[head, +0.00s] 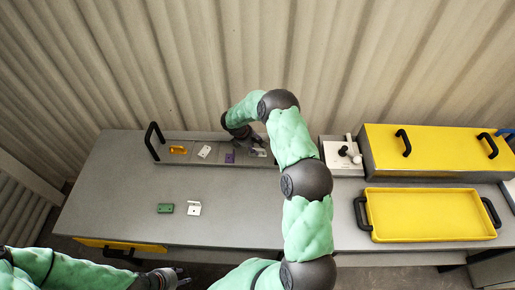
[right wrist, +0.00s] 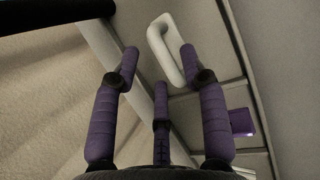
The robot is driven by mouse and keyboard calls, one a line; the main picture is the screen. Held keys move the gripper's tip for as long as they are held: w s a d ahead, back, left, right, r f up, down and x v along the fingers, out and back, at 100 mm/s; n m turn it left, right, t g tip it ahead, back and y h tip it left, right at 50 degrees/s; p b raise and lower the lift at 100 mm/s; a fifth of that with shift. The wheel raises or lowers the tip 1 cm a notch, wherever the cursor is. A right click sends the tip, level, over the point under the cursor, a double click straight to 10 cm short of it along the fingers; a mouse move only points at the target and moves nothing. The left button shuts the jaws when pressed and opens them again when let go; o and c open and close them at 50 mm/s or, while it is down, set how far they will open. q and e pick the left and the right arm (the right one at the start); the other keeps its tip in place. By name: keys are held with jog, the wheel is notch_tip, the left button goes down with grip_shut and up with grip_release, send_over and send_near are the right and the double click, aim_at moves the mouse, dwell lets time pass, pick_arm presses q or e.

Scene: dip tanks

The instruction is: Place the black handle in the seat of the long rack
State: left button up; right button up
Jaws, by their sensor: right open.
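The long rack (head: 200,165) is a low grey tray along the back of the grey table. A black arched handle (head: 149,142) stands upright at its left end. In the rack sit an orange piece (head: 178,150), a white piece (head: 204,151) and a purple piece (head: 229,157). My right gripper (head: 256,148) is over the rack's right part, partly hidden by my arm. In the right wrist view its purple fingers (right wrist: 158,52) are open, with a pale loop-shaped handle (right wrist: 167,48) between and beyond the tips. My left gripper (head: 180,277) is low at the front edge, away from the rack.
A green block (head: 165,208) and a white bracket (head: 194,208) lie on the table. At right are a white box (head: 340,163) with a lever, a yellow-lidded tank (head: 430,150) and a yellow tray (head: 430,216) with black handles. The table's left front is clear.

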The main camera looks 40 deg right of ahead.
jog(key=s+v, duration=0.1)
jog(key=v, duration=0.8)
jog(key=shift+w+r, duration=0.15)
jog(key=shift+w, duration=0.35)
jog(key=shift+a, duration=0.1)
